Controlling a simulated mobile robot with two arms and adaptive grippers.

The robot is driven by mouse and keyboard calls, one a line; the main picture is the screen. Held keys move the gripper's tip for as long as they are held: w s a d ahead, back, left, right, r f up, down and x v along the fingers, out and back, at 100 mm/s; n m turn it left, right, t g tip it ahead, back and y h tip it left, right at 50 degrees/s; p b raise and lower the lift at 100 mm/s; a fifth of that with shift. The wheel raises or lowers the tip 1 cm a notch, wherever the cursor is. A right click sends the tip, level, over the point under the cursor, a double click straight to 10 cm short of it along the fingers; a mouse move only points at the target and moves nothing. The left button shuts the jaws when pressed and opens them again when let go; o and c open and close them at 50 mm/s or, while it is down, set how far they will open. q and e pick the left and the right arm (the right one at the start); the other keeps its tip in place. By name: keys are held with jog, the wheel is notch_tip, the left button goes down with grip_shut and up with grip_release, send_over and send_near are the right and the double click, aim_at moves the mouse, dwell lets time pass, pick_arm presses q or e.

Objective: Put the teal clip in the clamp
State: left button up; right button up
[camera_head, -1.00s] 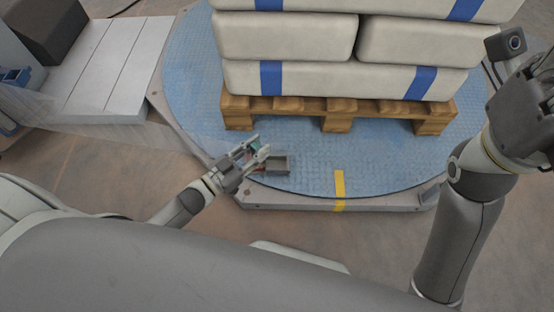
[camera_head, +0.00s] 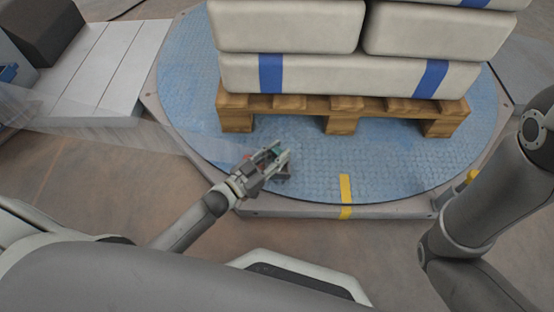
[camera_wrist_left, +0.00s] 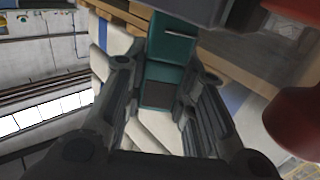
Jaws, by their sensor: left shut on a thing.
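My left gripper (camera_head: 279,153) is over the near edge of the blue round plate. It is shut on the teal clip (camera_wrist_left: 172,48), which sits between its two fingers in the left wrist view. In the head view only a little teal shows between the fingers. A small dark grey fixture (camera_head: 284,173), which looks like the clamp, is right beside the gripper and mostly hidden by it. In the wrist view a dark grey block (camera_wrist_left: 190,8) is close to the clip's far end; I cannot tell whether they touch. My right gripper is out of view.
The blue round plate (camera_head: 390,170) carries a wooden pallet (camera_head: 340,103) with stacked white sacks (camera_head: 340,75) behind the gripper. A rounded red part (camera_wrist_left: 300,120) is close at the right in the wrist view. A yellow stripe (camera_head: 346,190) marks the plate's near edge.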

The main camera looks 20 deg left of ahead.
pick_arm(q)
jog(key=shift+f, duration=0.6)
jog(key=o, duration=0.7)
jog(key=shift+f+b, duration=0.15)
jog(key=shift+b, duration=0.15)
